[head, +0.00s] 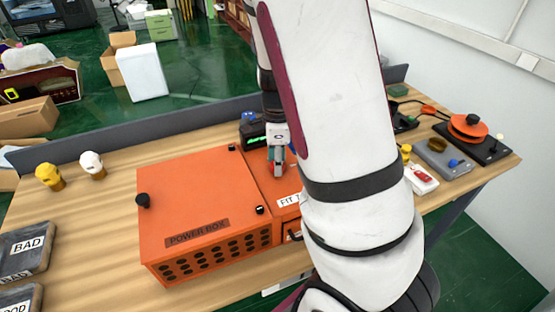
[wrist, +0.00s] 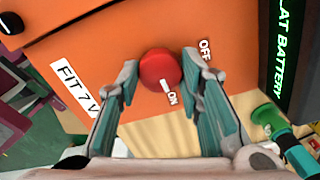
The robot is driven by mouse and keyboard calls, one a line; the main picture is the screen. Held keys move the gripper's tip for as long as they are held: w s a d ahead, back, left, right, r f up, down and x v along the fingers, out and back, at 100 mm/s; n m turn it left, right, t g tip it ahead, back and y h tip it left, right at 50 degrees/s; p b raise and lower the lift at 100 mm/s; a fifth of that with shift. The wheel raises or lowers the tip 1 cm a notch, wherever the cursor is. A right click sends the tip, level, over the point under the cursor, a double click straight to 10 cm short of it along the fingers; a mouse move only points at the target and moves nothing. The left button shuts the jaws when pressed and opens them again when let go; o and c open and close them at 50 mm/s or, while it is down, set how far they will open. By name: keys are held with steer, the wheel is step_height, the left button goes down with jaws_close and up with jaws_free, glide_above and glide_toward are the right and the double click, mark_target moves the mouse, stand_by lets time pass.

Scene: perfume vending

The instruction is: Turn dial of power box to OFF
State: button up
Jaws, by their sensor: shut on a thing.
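The orange power box (head: 200,200) stands on the wooden table, with a "FIT 7" label on its narrower right section. Its red round dial (wrist: 160,68) shows in the wrist view on the orange top face. The dial's white mark points down to the "ON" label (wrist: 172,98); the "OFF" label (wrist: 205,50) is at upper right. My gripper (wrist: 160,75) is shut on the dial, one finger on each side. In the head view my gripper (head: 278,165) points down at the box's right section, and the dial is hidden.
A black device with a green-lit "AT BATTERY" display (wrist: 289,50) is close on the right in the wrist view. Yellow and white knobs (head: 92,165) stand left of the box. A red-disc device (head: 467,127) sits at far right.

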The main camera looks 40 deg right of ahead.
steer(key=n, duration=0.4)
steer(key=shift+n, duration=0.4)
steer(key=n, duration=0.4)
steer(key=shift+p, duration=0.4)
steer(key=n, duration=0.5)
steer(key=shift+n+p, duration=0.35)
steer(key=shift+n, duration=1.45)
steer(key=o, duration=1.2)
steer(key=shift+c, duration=0.2)
steer(key=shift+r, duration=0.1)
